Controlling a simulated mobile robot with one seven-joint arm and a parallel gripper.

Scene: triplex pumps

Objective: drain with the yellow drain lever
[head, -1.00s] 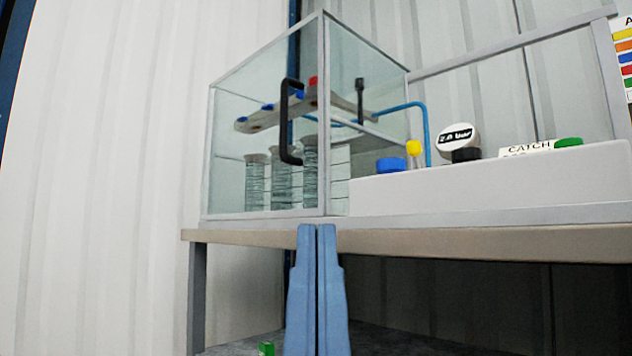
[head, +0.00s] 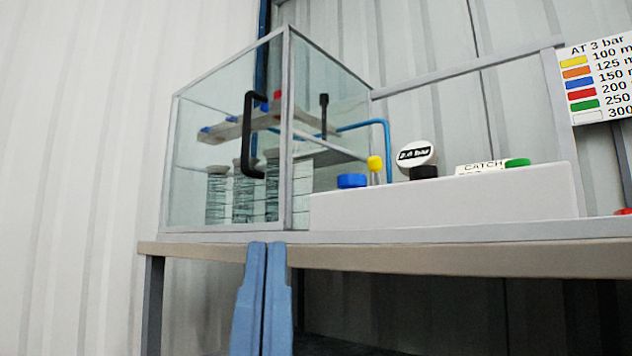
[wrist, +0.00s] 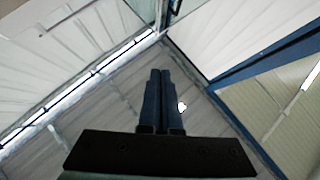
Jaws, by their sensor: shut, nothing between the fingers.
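A small yellow-topped part (head: 375,163), which may be the yellow drain lever, stands upright in the head view behind the white block, between a blue cap and a round gauge. Its lower end is hidden. My gripper (head: 266,246) is shut and empty, in front of the bench edge, below and left of the yellow part and apart from it. In the wrist view my gripper (wrist: 162,75) is also shut, with no yellow part in sight.
A glass case (head: 225,140) with a black handle (head: 253,140) stands on the bench (head: 400,243). A white block (head: 445,200) fills the bench to its right. A blue cap (head: 352,181), a gauge reading 2.4 bar (head: 417,153), a green cap (head: 517,162) and a colour chart (head: 600,80) are near.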

